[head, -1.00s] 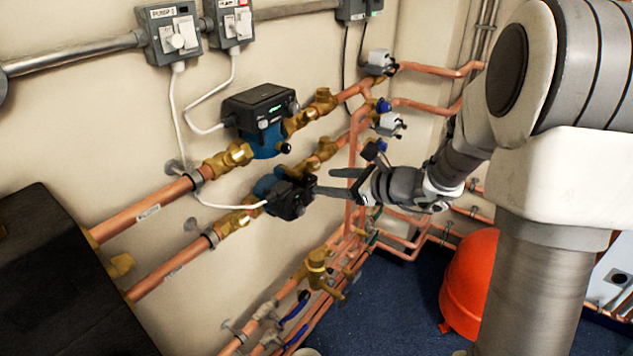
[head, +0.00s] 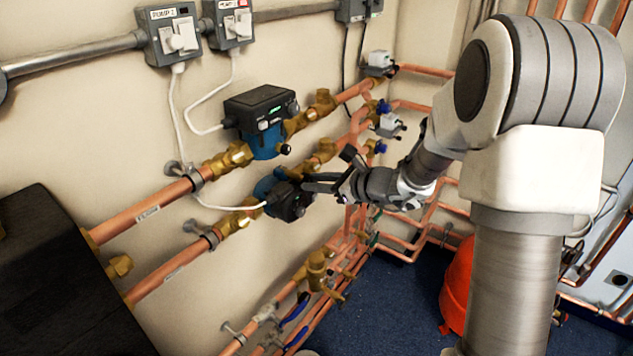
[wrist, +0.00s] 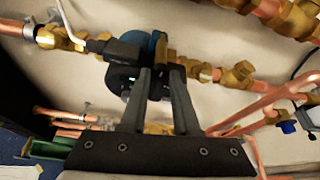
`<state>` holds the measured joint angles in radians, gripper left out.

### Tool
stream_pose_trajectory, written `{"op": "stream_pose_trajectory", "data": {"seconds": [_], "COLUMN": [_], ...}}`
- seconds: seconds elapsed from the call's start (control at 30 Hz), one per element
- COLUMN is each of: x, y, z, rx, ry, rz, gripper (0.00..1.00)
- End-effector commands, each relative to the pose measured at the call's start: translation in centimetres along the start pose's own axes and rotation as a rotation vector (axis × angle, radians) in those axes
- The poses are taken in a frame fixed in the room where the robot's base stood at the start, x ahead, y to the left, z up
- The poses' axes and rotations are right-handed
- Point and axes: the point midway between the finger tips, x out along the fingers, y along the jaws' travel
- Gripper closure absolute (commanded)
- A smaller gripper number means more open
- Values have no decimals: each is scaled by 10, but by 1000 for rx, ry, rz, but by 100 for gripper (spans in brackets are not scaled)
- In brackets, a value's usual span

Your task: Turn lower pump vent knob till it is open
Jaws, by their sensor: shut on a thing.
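The lower pump (head: 290,201), dark-faced with a blue body, sits in the lower copper pipe line on the wall. It also shows in the wrist view (wrist: 121,78). My gripper (head: 305,186) reaches it from the right, fingertips at the front of the dark pump head. In the wrist view my gripper (wrist: 160,72) has its two dark fingers at the pump face, shut on the vent knob with a narrow gap between them. The knob is mostly hidden between the fingertips, so its turn angle cannot be read.
The upper pump (head: 262,119) is close above. A white cable (head: 232,206) runs to the lower pump from the left. Copper pipes and valves (head: 318,270) lie below and right. A black box (head: 65,280) fills the lower left. A red vessel (head: 458,285) stands on the blue floor.

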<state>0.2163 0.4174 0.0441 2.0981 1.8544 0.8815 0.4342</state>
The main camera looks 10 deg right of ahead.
Motion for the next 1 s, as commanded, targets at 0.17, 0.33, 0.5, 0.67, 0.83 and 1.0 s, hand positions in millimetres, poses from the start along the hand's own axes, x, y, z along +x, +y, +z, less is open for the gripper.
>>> {"op": "stream_pose_trajectory", "data": {"seconds": [0.17,0.33,0.5,0.67,0.83,1.0], "x": [0,-1,-1,-2,-3,-3], "y": [0,0,-2,-3,-5,-7], "z": [0,1,2,4,5,4], "rx": [0,11,60,152,289,438], "ry": [0,0,0,1,1,1], "rz": [0,4,24,63,118,179], "gripper": [100,100,100,100,100,100]}}
